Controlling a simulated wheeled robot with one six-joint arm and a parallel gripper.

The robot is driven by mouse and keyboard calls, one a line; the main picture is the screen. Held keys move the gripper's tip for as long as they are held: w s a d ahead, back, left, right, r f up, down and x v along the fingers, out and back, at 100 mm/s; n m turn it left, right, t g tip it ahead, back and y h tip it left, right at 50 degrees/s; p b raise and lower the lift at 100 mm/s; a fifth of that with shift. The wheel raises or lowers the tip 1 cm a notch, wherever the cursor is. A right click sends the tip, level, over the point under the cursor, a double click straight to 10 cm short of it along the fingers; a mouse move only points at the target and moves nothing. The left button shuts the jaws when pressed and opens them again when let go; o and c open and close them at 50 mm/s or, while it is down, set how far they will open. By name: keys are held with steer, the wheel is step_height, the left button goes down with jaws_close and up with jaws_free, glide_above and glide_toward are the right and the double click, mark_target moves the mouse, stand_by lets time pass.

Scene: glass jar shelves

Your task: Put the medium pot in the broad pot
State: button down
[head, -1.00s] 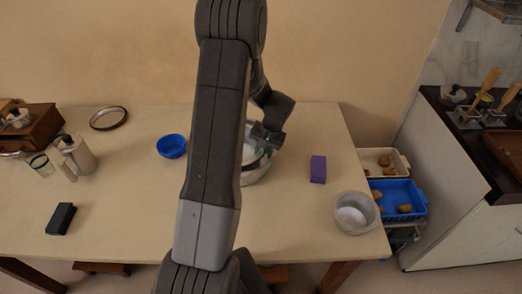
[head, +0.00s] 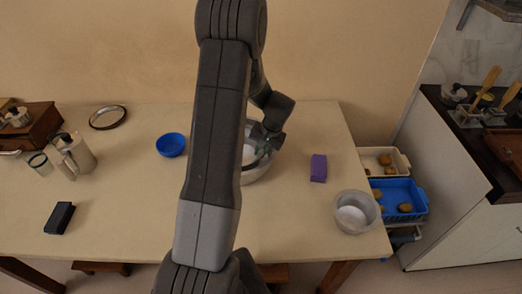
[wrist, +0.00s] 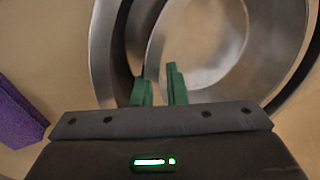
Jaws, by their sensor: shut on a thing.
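The broad pot (head: 260,172) is a grey metal pot on the table, partly hidden behind my arm in the head view. In the wrist view its wall (wrist: 103,50) curves around the medium pot (wrist: 205,45), a smaller round metal pot with a pale inside. The medium pot lies within the broad pot's outline, off-centre. Whether it rests on the broad pot's bottom is hidden. My gripper (wrist: 160,88) is shut on the medium pot's wall, with green fingers either side of it. In the head view my gripper (head: 266,140) is over the broad pot's far right side.
A purple block (head: 318,168) and another metal pot (head: 356,212) stand to the right. The table's front middle is clear.

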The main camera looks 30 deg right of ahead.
steer(key=shift+f, duration=0.15)
steer(key=c, duration=1.4)
jaws_free()
steer(key=shift+o, duration=0.2)
steer(key=shift+b, duration=0.35)
steer(key=o, duration=0.5)
steer(key=p+v, duration=0.3)
steer(key=v, duration=0.5)
steer(key=shift+p, duration=0.4)
stand_by(0.6)
